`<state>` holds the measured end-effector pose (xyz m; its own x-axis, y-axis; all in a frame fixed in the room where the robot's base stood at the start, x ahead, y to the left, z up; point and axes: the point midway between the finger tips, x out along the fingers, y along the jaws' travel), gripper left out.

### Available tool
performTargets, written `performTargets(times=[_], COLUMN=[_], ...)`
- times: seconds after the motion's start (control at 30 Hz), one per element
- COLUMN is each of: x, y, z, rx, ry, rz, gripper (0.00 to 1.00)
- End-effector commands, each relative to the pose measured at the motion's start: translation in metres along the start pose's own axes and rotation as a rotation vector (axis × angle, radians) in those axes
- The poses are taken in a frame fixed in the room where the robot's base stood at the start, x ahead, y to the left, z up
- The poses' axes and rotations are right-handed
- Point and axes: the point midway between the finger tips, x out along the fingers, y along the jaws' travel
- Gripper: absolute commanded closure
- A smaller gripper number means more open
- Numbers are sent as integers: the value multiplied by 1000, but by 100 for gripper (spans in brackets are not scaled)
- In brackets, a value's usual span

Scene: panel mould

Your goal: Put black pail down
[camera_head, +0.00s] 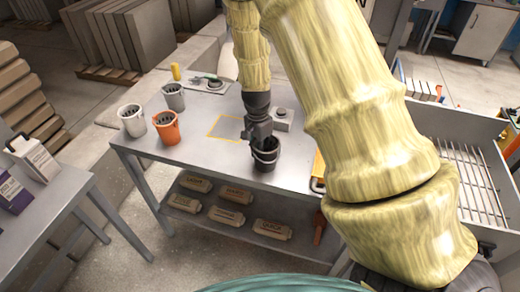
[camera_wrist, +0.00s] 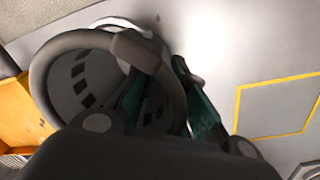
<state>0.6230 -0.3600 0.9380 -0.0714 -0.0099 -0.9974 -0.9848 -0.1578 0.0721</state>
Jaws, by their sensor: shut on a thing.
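The black pail (camera_head: 265,158) is at the front edge of the grey table (camera_head: 190,165), right of its middle. My gripper (camera_head: 262,143) comes down from above and is shut on the pail's rim. In the wrist view the pail (camera_wrist: 70,60) fills the left half, its mouth facing the camera, with slotted dark marks inside. My gripper's fingers (camera_wrist: 165,95) are at its rim, one inside and one outside. Whether the pail's base touches the table cannot be told. A yellow-outlined square (camera_head: 228,127) on the table lies just left of the pail, empty; it also shows in the wrist view (camera_wrist: 240,115).
A white pail (camera_head: 132,122), an orange pail (camera_head: 167,130) and a grey pail (camera_head: 174,98) stand at the table's left. Wrapped packs (camera_head: 227,216) lie on the lower shelf. The table's front middle is clear.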

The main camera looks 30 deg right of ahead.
Motion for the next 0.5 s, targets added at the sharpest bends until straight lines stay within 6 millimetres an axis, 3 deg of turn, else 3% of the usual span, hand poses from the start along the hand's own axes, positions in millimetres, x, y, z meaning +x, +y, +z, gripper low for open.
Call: performTargets(times=[0.07, 0.1, 0.2, 0.5], x=[2, 2, 2, 1], y=[0, 0, 0, 0], z=[0, 0, 0, 0], rx=[0, 0, 0, 0], ry=[0, 0, 0, 0], rz=[0, 0, 0, 0], gripper=[100, 82, 66, 66])
